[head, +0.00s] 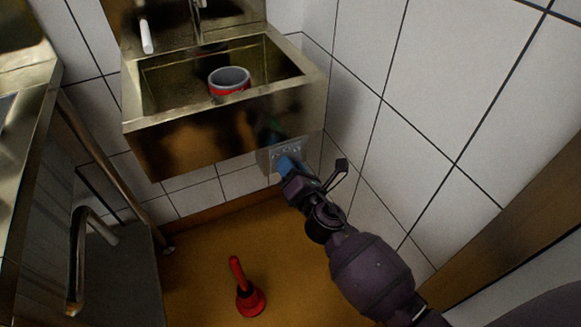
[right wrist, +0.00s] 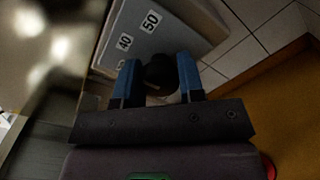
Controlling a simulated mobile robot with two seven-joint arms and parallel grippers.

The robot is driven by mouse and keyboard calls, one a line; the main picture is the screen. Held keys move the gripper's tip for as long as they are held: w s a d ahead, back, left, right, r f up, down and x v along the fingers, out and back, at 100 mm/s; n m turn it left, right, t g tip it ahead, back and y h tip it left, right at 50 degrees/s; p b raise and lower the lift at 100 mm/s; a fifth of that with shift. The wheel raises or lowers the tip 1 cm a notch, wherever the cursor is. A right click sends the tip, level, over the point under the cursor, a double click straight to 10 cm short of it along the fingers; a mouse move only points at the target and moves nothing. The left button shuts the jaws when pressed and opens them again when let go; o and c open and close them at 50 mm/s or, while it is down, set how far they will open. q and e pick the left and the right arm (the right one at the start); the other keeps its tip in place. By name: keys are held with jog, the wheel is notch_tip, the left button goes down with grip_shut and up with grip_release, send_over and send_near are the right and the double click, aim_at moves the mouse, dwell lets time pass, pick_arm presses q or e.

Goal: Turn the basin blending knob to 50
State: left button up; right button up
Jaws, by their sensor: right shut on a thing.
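The blending knob (right wrist: 160,70) is a dark round knob on a grey panel (right wrist: 170,30) with white labels; "40" and "50" can be read in the right wrist view. The panel also shows in the head view (head: 290,150), under the right end of the steel basin (head: 210,137). My right gripper (head: 285,165) has reached the panel. In the right wrist view its two blue fingers (right wrist: 158,80) are on either side of the knob, shut on it. The knob's pointer and the other labels are hidden or too dark to tell. My left gripper is not in view.
A red and grey container (head: 229,82) stands in the basin. A steel counter (head: 40,110) runs along the left, and a white tiled wall (head: 420,120) stands close at the right.

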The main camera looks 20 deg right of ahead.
jog(key=m, duration=0.6)
jog(key=shift+m, duration=0.8)
jog(key=shift+m+p, duration=0.3)
jog(key=shift+m, duration=0.3)
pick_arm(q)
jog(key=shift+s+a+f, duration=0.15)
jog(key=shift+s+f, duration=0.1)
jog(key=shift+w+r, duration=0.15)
pick_arm(e)
jog(key=o, duration=0.9)
